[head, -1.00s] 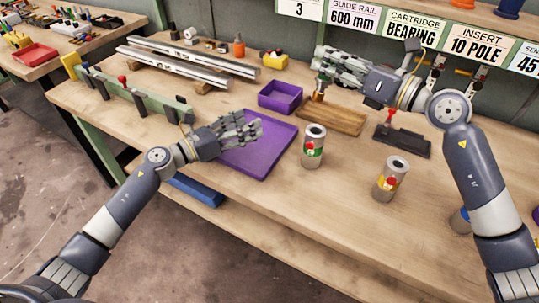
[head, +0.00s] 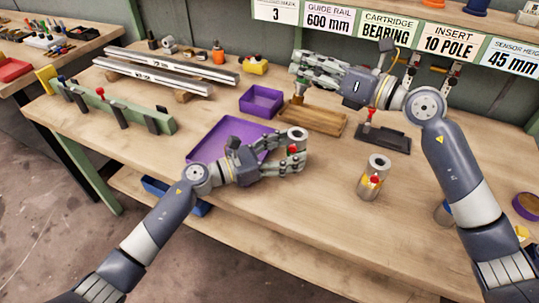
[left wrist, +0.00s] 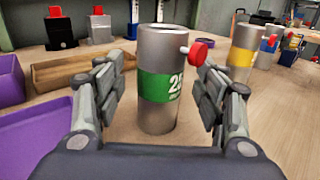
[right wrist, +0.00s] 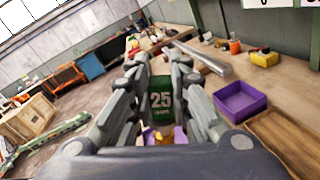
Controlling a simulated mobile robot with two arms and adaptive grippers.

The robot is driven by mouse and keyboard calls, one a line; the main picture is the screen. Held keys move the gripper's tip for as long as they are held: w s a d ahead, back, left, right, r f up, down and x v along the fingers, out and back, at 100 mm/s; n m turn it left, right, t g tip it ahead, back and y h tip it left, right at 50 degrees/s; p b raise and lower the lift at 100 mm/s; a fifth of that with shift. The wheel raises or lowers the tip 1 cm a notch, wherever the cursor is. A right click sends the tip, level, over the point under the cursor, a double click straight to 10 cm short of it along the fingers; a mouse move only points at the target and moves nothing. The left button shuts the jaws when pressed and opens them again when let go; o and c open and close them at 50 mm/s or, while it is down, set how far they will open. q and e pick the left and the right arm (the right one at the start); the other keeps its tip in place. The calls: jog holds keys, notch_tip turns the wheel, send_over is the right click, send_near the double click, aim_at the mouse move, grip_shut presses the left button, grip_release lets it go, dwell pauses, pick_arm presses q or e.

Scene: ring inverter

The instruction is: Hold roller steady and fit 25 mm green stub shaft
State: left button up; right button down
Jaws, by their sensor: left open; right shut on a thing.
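The roller, a grey hollow cylinder with a green "25" band (left wrist: 158,88), stands upright on the bench between the open fingers of my left gripper (head: 297,158). In the head view the fingers partly hide the roller (head: 297,135). A red-tipped pin sticks out of its side. My right gripper (head: 300,68) is shut on the green stub shaft (right wrist: 160,97), which bears a "25" mark and has a brass-coloured end.
A yellow-banded roller (head: 376,180) stands right of the left gripper. A purple tray (head: 215,135) lies behind that gripper, with a purple bin (head: 262,102) beyond.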

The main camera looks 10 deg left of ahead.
pick_arm(q)
jog(key=shift+x, duration=1.35)
jog(key=shift+c, duration=0.6)
pick_arm(e)
jog(key=shift+r, duration=0.1)
pick_arm(q)
jog(key=c, duration=1.4)
pick_arm(e)
jog(key=shift+a+f+n+g, duration=0.15)
jog(key=shift+f+n+g, duration=0.35)
jog(key=shift+n, duration=0.2)
jog(key=shift+s+a+f+n+g+y, duration=0.1)
jog(key=shift+f+n+g+y, duration=0.2)
jog(key=shift+n, duration=0.25)
jog(key=shift+s+f+n+g+y, duration=0.1)
jog(key=shift+n+g+y, duration=0.1)
jog(key=shift+n+g, duration=0.3)
jog(key=shift+s+f+n+g+y, duration=0.15)
jog(key=shift+n+g, duration=0.15)
jog(key=shift+n, duration=0.5)
jog(key=shift+s+r+n+g+y, duration=0.15)
jog(key=shift+n+g, duration=0.15)
jog(key=shift+n, duration=0.45)
jog(key=shift+f, duration=0.1)
